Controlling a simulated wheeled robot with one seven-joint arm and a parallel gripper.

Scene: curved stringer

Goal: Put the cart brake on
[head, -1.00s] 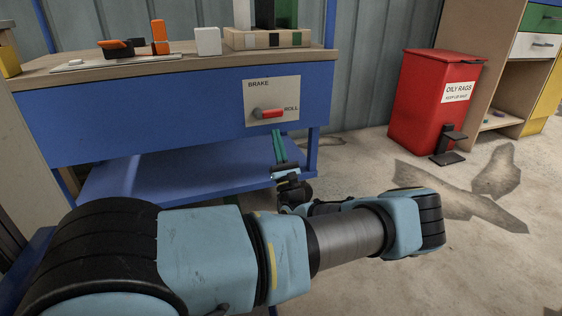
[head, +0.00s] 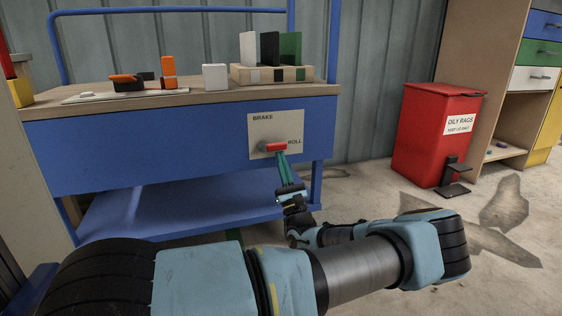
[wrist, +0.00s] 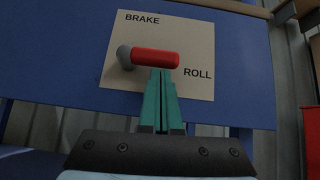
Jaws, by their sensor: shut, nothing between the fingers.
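The brake lever is a red handle (head: 276,147) on a grey pivot, mounted on a beige plate (head: 290,121) marked BRAKE at upper left and ROLL at right. The plate is on the blue cart's front panel (head: 150,150). The handle lies about level, pointing right toward ROLL. It also shows in the wrist view as a red handle (wrist: 155,58). My gripper (head: 282,156) is shut and empty, its green fingers upright just under the handle. In the wrist view the fingertips (wrist: 160,74) meet the handle's lower edge; I cannot tell whether they touch.
The cart's wooden top (head: 215,97) holds a white block, orange and black parts, and a rack with upright plates (head: 270,73). A red oily-rags bin (head: 432,135) stands at right. The floor between bin and cart is open.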

